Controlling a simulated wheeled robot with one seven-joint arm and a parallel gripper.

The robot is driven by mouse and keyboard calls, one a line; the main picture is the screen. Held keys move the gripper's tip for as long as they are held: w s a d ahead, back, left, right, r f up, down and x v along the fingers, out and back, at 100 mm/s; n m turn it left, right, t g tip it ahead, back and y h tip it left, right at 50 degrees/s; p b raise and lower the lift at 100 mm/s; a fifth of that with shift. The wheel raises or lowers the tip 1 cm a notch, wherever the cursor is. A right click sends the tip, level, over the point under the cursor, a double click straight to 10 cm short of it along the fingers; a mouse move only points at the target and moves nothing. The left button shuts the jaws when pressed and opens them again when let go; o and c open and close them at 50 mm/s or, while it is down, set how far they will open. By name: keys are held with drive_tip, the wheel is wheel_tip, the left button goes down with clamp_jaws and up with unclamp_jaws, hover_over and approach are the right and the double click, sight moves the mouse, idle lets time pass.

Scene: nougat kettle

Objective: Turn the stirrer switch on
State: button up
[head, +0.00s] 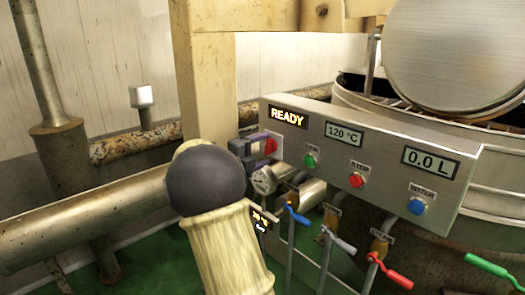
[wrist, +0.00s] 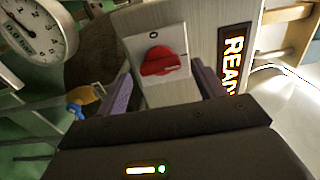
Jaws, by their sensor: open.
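The red rotary switch (head: 270,146) sits on a pale plate at the left end of the control panel (head: 395,150). In the wrist view, its red knob (wrist: 161,63) lies roughly crosswise on the plate, with a "0" mark above it. No stirrer label is readable. My gripper (head: 250,149) is at the switch in the head view, partly hidden behind my arm. In the wrist view, the open gripper (wrist: 162,76) has one purple finger on each side of the knob, with gaps between. I cannot tell how far the fingertips are from the plate.
The panel also carries a READY display (head: 288,117), a green button (head: 310,160), a red button (head: 356,180) and a blue button (head: 417,206). Below are a round gauge (head: 264,181) and valves with blue (head: 297,215), red (head: 390,272) and green levers. The kettle (head: 460,60) stands behind.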

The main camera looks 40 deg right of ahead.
drive_tip(key=s+a+p, duration=0.1)
drive_tip(key=a+p, duration=0.2)
drive_tip(key=a, duration=1.3)
drive_tip(key=shift+s+a, duration=0.15)
drive_tip(key=shift+a, duration=0.2)
drive_tip(key=w+a+f+n+t+y, duration=0.25)
drive_tip(key=w+n+t+y, duration=0.35)
drive_tip(key=n+t, duration=0.5)
drive_tip(key=s+a+f+n+y, duration=0.2)
drive_tip(key=a+f+n+y, duration=0.6)
drive_tip(key=n, duration=0.4)
drive_tip(key=s+a+f+n+g+y, duration=0.1)
drive_tip(key=s+a+f+n+g, duration=0.2)
drive_tip(key=s, duration=0.5)
drive_tip(key=s+f+n+g+y, duration=0.2)
drive_tip(key=s+f+n+g, duration=0.1)
drive_tip(key=s+n, duration=0.3)
drive_tip(key=s+a+f+n+g+y, duration=0.1)
drive_tip(key=s+a+f+n+g, duration=0.2)
drive_tip(key=s, duration=0.6)
wheel_tip(320, 180, up, 36)
drive_tip(key=d+p, duration=0.1)
drive_tip(key=p, duration=3.5)
drive_tip(key=shift+w+g, duration=0.25)
drive_tip(key=shift+g, duration=0.05)
